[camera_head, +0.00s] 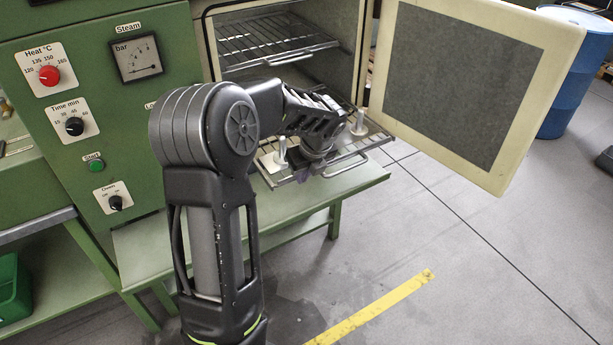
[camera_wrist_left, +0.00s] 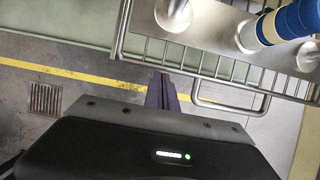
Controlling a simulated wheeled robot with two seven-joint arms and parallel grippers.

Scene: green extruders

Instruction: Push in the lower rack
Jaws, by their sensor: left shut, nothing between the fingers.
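The lower rack (camera_head: 374,147) is a wire shelf that sticks out of the open green oven, with a loop handle at its front. It also shows in the left wrist view (camera_wrist_left: 185,63), with its handle (camera_wrist_left: 240,108) toward the lower right. A metal plate (camera_wrist_left: 215,28) with upright posts lies on it. My left gripper (camera_head: 303,174) is shut and empty at the rack's front edge, left of the handle. In the left wrist view its fingertips (camera_wrist_left: 162,88) are close to the front wire; I cannot tell whether they touch. My right gripper is out of view.
The upper rack (camera_head: 265,42) is inside the oven. The oven door (camera_head: 513,95) stands wide open on the right. A green bench ledge (camera_head: 345,188) lies below the lower rack. A blue barrel (camera_head: 580,75) stands behind the door. The floor in front is clear.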

